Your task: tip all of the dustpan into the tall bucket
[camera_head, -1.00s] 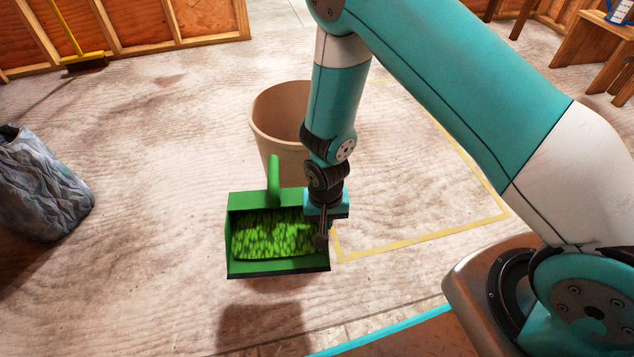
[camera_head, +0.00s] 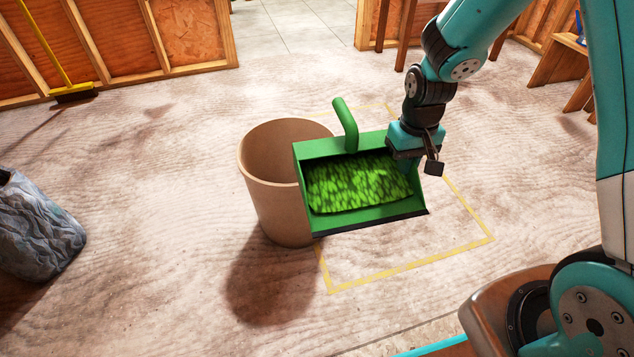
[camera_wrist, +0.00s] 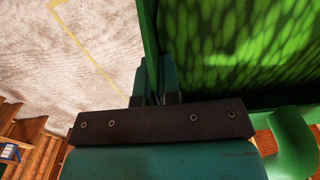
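The green dustpan (camera_head: 345,148) is in the air in the head view, holding a layer of green clippings (camera_head: 358,184). It looks close to level, with its dark front lip toward the camera. My gripper (camera_head: 425,163) is shut on the dustpan's right side wall. The wrist view shows the fingers (camera_wrist: 156,85) on either side of that green wall (camera_wrist: 150,40), with clippings to the right. The tall tan bucket (camera_head: 277,207) stands upright on the floor. The dustpan overlaps its right side in the head view and hides part of its rim.
A yellow taped outline (camera_head: 400,271) marks the floor right of the bucket. A grey sack (camera_head: 38,228) stands at the left. A yellow-handled broom (camera_head: 72,90) leans at the back wall. Wooden furniture (camera_head: 556,75) is at the back right. Open floor lies around the bucket.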

